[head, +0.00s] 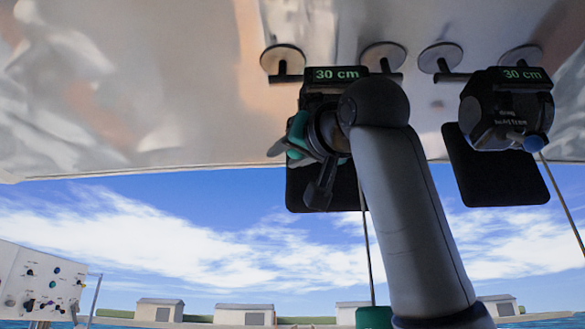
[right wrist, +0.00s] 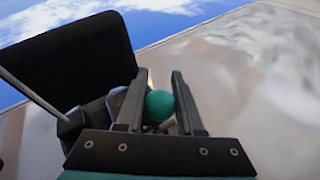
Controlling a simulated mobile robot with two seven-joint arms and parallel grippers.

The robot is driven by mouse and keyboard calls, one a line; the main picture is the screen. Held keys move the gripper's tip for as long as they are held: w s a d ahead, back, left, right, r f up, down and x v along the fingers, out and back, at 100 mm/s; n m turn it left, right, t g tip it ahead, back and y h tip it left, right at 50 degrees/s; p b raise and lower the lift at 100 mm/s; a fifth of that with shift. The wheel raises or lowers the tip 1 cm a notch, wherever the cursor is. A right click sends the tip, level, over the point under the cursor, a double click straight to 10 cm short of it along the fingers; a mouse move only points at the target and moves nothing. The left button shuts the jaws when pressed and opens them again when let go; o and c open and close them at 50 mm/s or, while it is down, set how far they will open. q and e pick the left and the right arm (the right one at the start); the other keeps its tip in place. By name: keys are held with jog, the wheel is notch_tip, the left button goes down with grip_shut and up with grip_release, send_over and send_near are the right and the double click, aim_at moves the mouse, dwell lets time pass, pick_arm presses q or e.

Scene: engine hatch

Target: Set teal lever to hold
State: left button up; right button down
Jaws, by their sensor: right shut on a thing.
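The teal lever's round knob (right wrist: 159,105) shows between the two fingers of my right gripper (right wrist: 160,80) in the right wrist view. The fingers are shut on it. In the head view my right gripper (head: 298,165) is at the lower left front of the left black device (head: 322,88), which reads "30 cm" and hangs from the ceiling. A teal patch shows there beside the gripper; I cannot tell whether it is lever or gripper. My forearm hides much of the device and any hold mark. My left gripper is not in view.
A second black device (head: 505,108), also reading "30 cm", has a blue knob (head: 533,143) and hangs at the right. A dark plate (head: 497,178) is behind it. Thin lines run down from both devices. A white control panel (head: 38,280) stands at the lower left.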

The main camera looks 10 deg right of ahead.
jog(key=shift+w+a+r+m+t+h+b, duration=0.15)
jog(key=shift+m+t+h, duration=0.1)
jog(key=shift+m+h, duration=0.6)
jog(key=shift+w+a+r+m+t+h+b, duration=0.1)
jog(key=shift+m+t+h, duration=0.1)
jog(key=shift+m+h, duration=0.65)
jog(key=shift+w+a+r+m+t+h+b, duration=0.15)
jog(key=shift+m+t+h, duration=0.1)
jog(key=shift+m+h, duration=0.6)
jog(key=shift+s+m, duration=0.1)
jog(key=shift+m, duration=0.25)
jog(key=c, duration=0.5)
grip_release()
jog(key=shift+c, duration=0.2)
jog(key=b+v, duration=0.7)
jog(key=v, duration=0.8)
